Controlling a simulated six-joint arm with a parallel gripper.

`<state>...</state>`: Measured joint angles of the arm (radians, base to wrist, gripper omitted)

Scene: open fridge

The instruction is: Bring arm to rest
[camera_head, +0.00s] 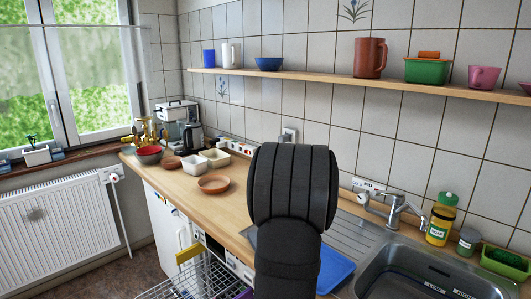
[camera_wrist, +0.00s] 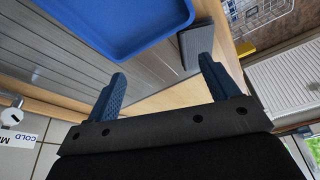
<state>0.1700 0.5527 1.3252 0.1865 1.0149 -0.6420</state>
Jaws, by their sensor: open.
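My arm rises in front of the counter in the head view, and its dark links hide part of the counter and sink edge. My gripper (camera_wrist: 160,88) shows in the wrist view with its two blue fingers spread apart and nothing between them. It hangs above the wooden counter (camera_head: 232,208) beside the ribbed drainboard (camera_wrist: 75,65). A blue tray (camera_wrist: 125,25) lies on the drainboard, apart from the fingers. The tray also shows in the head view (camera_head: 335,270), partly hidden behind my arm.
Bowls, including a brown one (camera_head: 213,184), stand left on the counter. A coffee machine (camera_head: 178,112) is behind them. The sink (camera_head: 430,272), tap (camera_head: 398,208) and yellow bottle (camera_head: 440,222) are at right. An open dishwasher rack (camera_head: 195,278) juts out below. A shelf (camera_head: 400,86) holds mugs.

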